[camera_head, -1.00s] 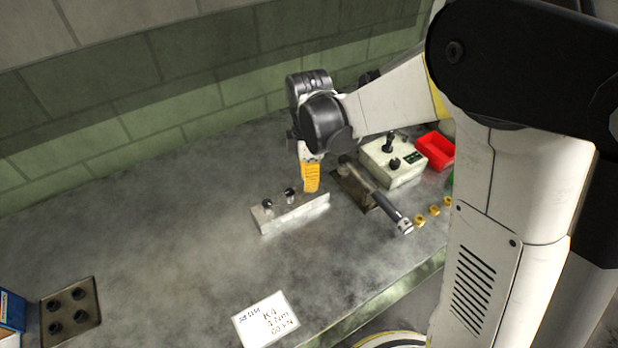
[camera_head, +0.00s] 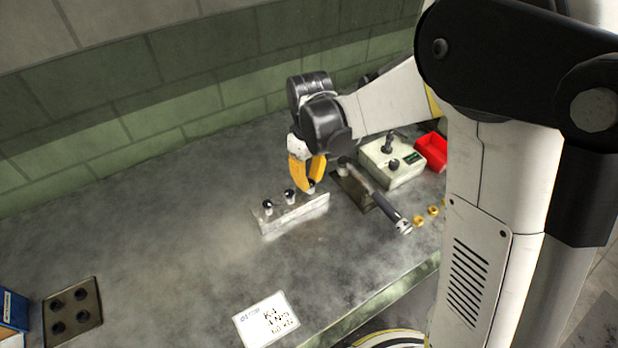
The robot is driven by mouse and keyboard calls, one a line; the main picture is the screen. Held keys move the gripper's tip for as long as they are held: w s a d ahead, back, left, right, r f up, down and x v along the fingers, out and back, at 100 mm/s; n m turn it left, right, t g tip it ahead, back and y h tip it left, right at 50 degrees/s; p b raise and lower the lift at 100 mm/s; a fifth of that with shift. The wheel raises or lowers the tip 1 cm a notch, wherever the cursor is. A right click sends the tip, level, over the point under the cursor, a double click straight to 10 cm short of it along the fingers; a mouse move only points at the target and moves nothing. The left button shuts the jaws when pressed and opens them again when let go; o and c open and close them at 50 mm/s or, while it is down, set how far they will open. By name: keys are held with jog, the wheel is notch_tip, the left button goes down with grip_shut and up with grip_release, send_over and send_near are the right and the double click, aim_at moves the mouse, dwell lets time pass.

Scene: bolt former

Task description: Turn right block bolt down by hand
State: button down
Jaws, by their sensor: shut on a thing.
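A pale metal block (camera_head: 290,212) lies on the grey bench near the middle of the view. Two dark-headed bolts stand in its top: a left bolt (camera_head: 268,207) and a middle bolt (camera_head: 290,196). My gripper (camera_head: 308,184), with yellow fingers, points down over the right end of the block. It is shut on the right bolt (camera_head: 311,187), which is mostly hidden between the fingers. How far the bolt sits in the block cannot be told.
Right of the block, a tool with a dark handle (camera_head: 390,213) lies by a brown plate. Behind are a control box (camera_head: 392,160) with a lever and a red bin (camera_head: 432,151). Brass nuts (camera_head: 419,221), a written card (camera_head: 266,320) and a holed plate (camera_head: 72,313) lie around.

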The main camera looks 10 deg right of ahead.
jog(key=m, duration=0.4)
jog(key=shift+d+m, duration=0.1)
jog(key=shift+m, duration=0.2)
jog(key=m, duration=0.5)
jog(key=shift+d, duration=0.1)
jog(key=m, duration=0.5)
jog(key=shift+d, duration=0.1)
jog(key=m, duration=0.4)
jog(key=shift+s+p, duration=0.1)
jog(key=shift+p, duration=0.2)
jog(key=shift+m, duration=0.3)
jog(key=c, duration=1.3)
grip_release()
jog(key=shift+o, duration=0.2)
